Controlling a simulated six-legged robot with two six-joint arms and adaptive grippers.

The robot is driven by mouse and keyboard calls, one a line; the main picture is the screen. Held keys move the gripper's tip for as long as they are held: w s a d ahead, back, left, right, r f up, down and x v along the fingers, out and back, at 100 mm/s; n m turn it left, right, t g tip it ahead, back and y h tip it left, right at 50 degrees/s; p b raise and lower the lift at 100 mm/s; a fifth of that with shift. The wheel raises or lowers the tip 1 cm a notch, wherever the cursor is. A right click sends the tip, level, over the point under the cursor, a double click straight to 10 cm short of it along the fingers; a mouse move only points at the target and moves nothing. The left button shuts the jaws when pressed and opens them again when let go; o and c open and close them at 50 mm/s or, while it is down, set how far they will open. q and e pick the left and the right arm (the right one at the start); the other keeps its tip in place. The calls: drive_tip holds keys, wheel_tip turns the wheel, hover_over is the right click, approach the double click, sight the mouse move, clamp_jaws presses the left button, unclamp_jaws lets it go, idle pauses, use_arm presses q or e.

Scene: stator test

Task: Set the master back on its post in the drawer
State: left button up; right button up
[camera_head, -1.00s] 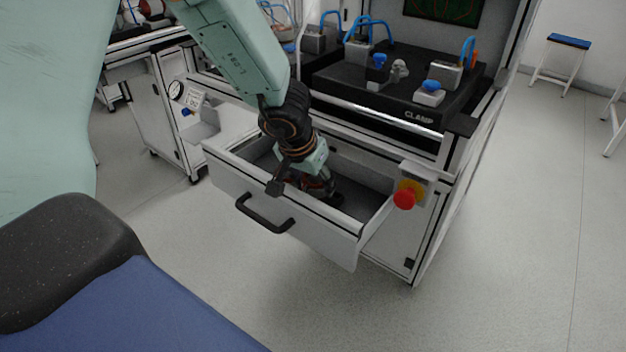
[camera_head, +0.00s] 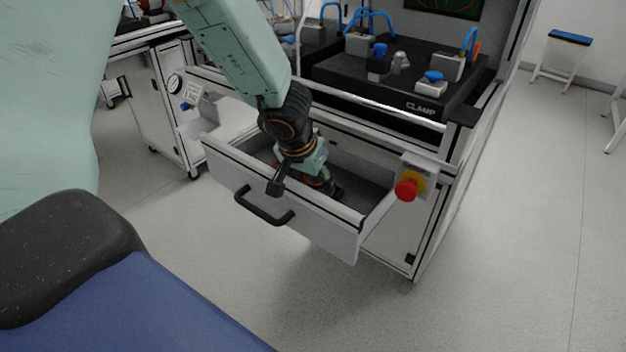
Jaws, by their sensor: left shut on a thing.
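The drawer (camera_head: 318,224) is pulled open at the front of the test bench. My left gripper (camera_head: 332,188) reaches down into it from above, with its fingertips low, close to the drawer floor. My right gripper does not show.
The drawer's black handle (camera_head: 264,208) sticks out in front. A red emergency button (camera_head: 406,190) sits on the bench's right side. A black clamp fixture (camera_head: 385,85) stands on the bench top.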

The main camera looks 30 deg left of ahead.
use_arm(q)
drive_tip(key=shift+f, duration=0.2)
idle(0.3)
drive_tip(key=o, duration=1.3)
drive_tip(key=shift+r+p, duration=2.5)
drive_tip(key=shift+p, duration=0.5)
drive_tip(key=o, duration=0.6)
drive_tip(key=shift+c, duration=0.2)
